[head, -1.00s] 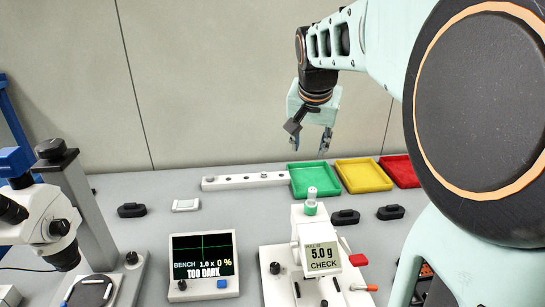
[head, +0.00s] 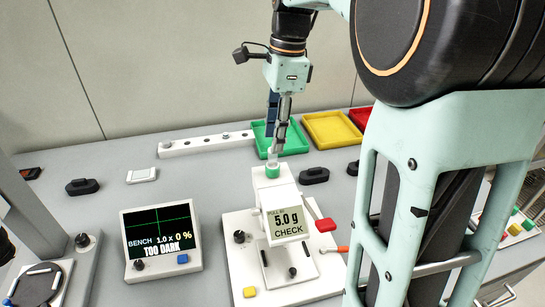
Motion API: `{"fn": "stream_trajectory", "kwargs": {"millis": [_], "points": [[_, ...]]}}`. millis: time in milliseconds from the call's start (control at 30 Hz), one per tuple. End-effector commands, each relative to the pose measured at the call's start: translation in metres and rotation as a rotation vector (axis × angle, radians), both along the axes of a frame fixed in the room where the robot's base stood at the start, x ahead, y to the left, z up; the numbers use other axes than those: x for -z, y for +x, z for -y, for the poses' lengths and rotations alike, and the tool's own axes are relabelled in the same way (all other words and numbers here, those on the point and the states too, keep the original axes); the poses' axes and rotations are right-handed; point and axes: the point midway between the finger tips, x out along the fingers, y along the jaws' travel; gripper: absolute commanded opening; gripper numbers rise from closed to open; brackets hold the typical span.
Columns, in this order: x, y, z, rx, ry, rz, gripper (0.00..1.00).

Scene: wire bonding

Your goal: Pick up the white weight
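A small pale, whitish piece (head: 272,157) stands on top of a green collar (head: 273,170) on the white pull tester; I take it for the white weight. My gripper (head: 276,148) points down directly above the tester, its fingertips at the whitish piece and partly covering it. The fingers overlap in this view, so I cannot tell whether they are open, shut or touching the piece.
The tester (head: 268,190) shows "5.0 g CHECK" and has a red lever (head: 325,225) at its right. A bench display (head: 160,241) reads "TOO DARK". A white rail (head: 205,144) and green (head: 295,139) and yellow (head: 331,129) trays lie behind. Dark blocks (head: 314,176) lie nearby.

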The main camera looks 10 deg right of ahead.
Motion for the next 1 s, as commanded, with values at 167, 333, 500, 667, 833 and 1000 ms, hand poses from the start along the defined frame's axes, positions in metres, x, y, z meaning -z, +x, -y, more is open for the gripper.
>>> {"fn": "stream_trajectory", "kwargs": {"millis": [167, 333, 500, 667, 833, 1000], "points": [[0.016, 0.000, -0.001, 0.000, 0.000, -0.002, 0.36], [0.042, 0.000, -0.003, 0.000, 0.000, -0.002, 0.36], [0.055, 0.001, -0.004, -0.001, -0.001, 0.002, 0.36], [0.056, 0.001, -0.005, -0.001, -0.001, 0.002, 0.36], [0.056, 0.001, -0.005, -0.001, -0.001, 0.002, 0.24], [0.056, 0.001, -0.005, -0.001, -0.001, 0.002, 0.09]]}}
